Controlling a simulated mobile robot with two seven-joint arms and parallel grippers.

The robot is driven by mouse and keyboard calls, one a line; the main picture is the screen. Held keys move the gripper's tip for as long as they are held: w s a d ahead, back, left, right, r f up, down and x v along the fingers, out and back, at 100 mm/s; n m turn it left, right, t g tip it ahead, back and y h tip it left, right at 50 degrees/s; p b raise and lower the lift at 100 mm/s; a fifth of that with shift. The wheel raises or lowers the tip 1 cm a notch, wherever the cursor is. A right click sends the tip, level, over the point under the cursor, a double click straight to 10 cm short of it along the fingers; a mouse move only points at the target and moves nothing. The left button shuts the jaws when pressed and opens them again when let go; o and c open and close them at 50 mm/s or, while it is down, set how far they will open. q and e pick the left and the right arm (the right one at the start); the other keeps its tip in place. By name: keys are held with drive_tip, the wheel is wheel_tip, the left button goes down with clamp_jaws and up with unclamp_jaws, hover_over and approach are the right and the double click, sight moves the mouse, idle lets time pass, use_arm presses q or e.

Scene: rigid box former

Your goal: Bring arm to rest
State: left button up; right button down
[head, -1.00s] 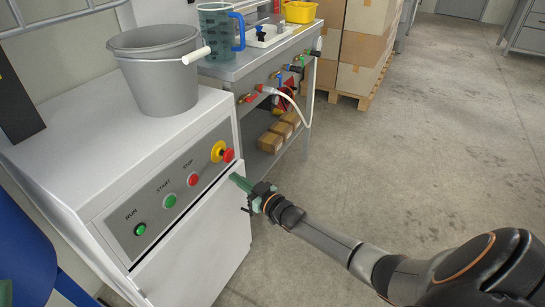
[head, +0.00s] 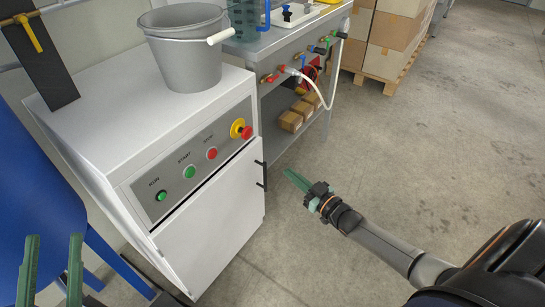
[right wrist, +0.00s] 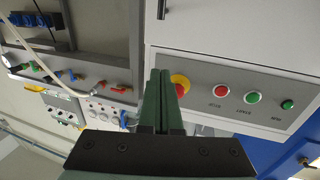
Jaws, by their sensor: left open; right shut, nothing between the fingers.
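My right gripper (head: 293,178) has green fingers and is shut and empty. In the head view it hangs over the bare floor, to the right of the white machine cabinet (head: 215,215) and apart from it. In the right wrist view its shut fingers (right wrist: 158,85) overlap the red and yellow stop knob (right wrist: 179,86) in the picture. My left gripper (head: 50,265) shows at the lower left of the head view. Its two green fingers stand upright and apart, with nothing between them, in front of a blue surface.
The cabinet's panel has a red and yellow knob (head: 241,129) and several buttons. A grey bucket (head: 183,55) stands on top. A workbench (head: 275,45) with valves and a white hose (head: 328,85) stands behind. Boxes on a pallet (head: 385,80) are further back. The floor (head: 430,140) at right is clear.

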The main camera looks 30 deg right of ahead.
use_arm(q)
drive_tip(key=shift+f, duration=0.15)
